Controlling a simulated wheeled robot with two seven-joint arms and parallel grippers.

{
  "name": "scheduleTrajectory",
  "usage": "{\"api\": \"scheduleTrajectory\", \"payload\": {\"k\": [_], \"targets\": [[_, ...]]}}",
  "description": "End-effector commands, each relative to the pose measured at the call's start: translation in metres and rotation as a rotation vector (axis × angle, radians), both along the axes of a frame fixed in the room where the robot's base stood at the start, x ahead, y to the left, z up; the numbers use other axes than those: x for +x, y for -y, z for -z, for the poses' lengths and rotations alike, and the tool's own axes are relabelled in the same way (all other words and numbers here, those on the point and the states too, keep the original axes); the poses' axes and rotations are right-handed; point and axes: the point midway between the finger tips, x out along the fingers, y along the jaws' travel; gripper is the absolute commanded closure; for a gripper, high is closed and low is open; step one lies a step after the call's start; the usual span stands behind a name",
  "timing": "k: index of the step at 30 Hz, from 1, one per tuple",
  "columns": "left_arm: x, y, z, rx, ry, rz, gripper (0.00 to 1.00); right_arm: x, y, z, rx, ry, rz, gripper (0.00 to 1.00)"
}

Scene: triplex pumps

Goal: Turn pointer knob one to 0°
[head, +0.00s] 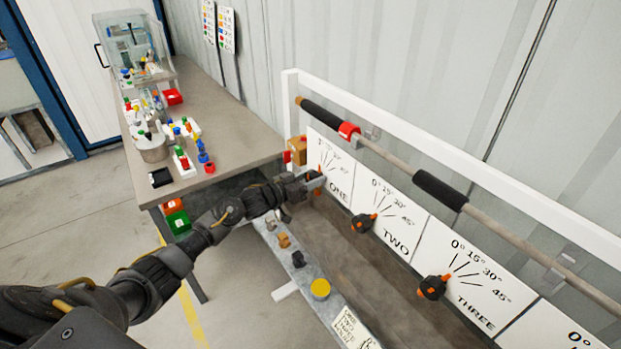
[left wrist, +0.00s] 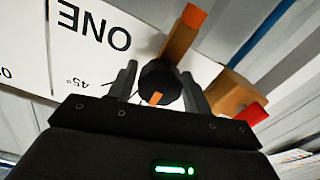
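Pointer knob one is a black round knob (left wrist: 160,82) with an orange mark, beside the white panel marked ONE (left wrist: 93,25). A brown bar with an orange end (left wrist: 180,38) shows just above it in the left wrist view. My left gripper (left wrist: 158,88) has one finger on each side of the knob, with a small gap at the left finger; it looks open around it. In the head view my left gripper (head: 312,183) reaches the ONE panel (head: 331,165) and mostly hides the knob, so its exact angle is hard to tell. My right gripper is out of view.
Knobs two (head: 363,223) and three (head: 433,287) stand along the panels to the right. A grey rail with a yellow disc (head: 320,289) lies in front. A pipe with black sleeves (head: 440,190) runs above. A cluttered bench (head: 230,130) stands at the left.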

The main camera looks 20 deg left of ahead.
Motion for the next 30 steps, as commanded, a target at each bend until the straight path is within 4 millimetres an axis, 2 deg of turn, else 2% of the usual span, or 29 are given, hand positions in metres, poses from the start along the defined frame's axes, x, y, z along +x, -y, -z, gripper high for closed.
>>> {"api": "scheduleTrajectory", "payload": {"k": [1,3,14,24,30], "targets": [[0.000,0.000,0.000,0.001,0.001,0.000,0.44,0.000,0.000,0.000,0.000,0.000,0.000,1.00],[0.000,0.000,0.000,0.001,0.001,0.000,0.37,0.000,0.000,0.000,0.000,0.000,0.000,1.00],[-0.007,-0.004,0.002,0.003,0.001,-0.001,0.37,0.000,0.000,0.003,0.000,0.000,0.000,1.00],[-0.061,-0.036,0.004,0.005,0.000,0.000,0.37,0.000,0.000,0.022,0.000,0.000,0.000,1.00],[-0.085,-0.051,0.002,0.004,0.001,-0.001,0.37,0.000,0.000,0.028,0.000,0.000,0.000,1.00]]}}
